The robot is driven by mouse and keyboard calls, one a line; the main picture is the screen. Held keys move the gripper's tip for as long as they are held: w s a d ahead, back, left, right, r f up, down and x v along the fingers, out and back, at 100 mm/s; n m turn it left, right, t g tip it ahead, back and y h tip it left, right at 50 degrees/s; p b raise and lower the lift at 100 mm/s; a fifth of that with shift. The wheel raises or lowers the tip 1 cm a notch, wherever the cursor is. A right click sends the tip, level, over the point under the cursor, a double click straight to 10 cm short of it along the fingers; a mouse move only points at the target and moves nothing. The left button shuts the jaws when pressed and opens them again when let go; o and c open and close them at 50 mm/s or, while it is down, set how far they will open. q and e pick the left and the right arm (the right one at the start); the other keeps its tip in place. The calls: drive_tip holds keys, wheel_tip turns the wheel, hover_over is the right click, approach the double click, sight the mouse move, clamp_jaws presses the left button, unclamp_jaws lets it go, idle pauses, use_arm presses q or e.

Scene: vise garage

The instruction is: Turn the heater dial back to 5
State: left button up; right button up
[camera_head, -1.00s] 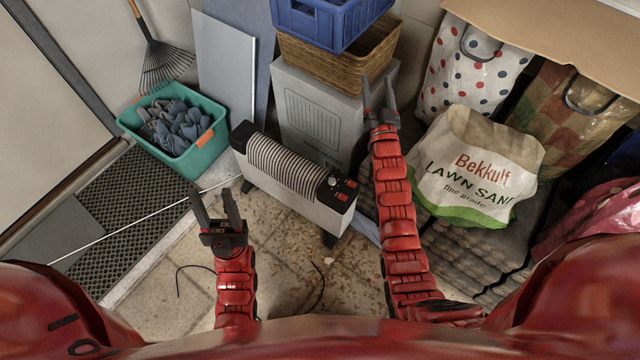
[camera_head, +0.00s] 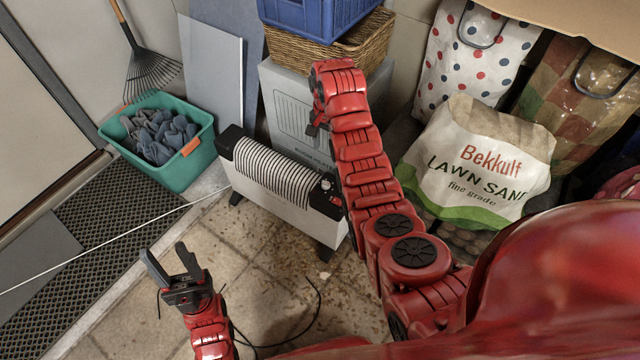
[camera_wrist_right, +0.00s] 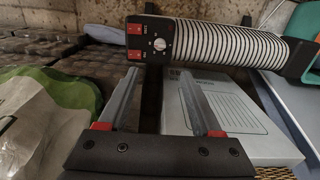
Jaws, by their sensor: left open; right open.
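The heater (camera_head: 272,178) is a white box with a ribbed top and black ends. It stands on the floor below the stacked boxes. Its black control end (camera_head: 326,196) is beside my right arm. The dial's number is too small to read. My right gripper (camera_wrist_right: 158,76) is open and empty, its fingers pointing towards the control end, apart from the dial. My left gripper (camera_head: 165,252) is open and empty above the floor.
A cardboard box (camera_head: 292,108) stands behind the heater, with a wicker basket (camera_head: 300,48) and blue crate (camera_head: 312,16) on it. A teal tub (camera_head: 190,165) of gloves is left; a lawn sand bag (camera_head: 480,165) is right. A thin cable crosses the floor.

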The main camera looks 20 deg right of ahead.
sight(326, 182)
wheel_tip(326, 182, down, 16)
drive_tip(key=b, duration=0.4)
drive_tip(key=shift+r, duration=0.2)
drive_tip(key=shift+f+b, duration=0.3)
drive_tip(key=shift+f, duration=0.5)
drive_tip(key=shift+c, duration=0.2)
clamp_jaws()
